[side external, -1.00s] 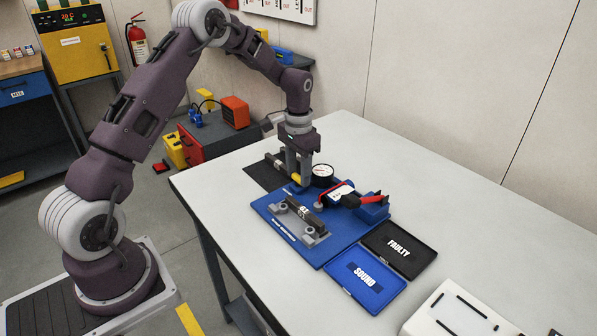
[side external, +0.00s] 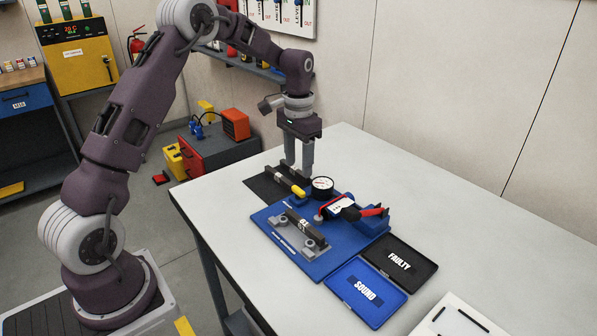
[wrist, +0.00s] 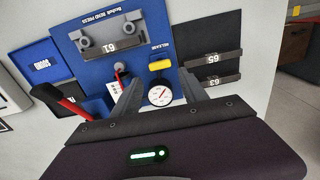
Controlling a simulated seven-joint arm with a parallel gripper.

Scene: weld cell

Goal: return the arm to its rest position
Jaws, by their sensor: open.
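My gripper (side external: 298,166) is open and empty. It points down above the back part of the blue bench press base (side external: 266,215), near the round gauge (side external: 322,184) and the yellow release handle (side external: 298,191). In the wrist view, the gauge (wrist: 161,95) shows between my fingers (wrist: 161,92). Nothing is between the fingertips. A dark bar marked 61 (wrist: 110,47) lies across the grey supports of the press.
Dark bars marked 65 (wrist: 212,57) and 63 (wrist: 213,81) lie on the black mat (side external: 263,188). The black FAULTY tray (side external: 424,267) and blue SOUND tray (side external: 345,297) show no bars. A red-handled lever (side external: 371,211) stands on the press.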

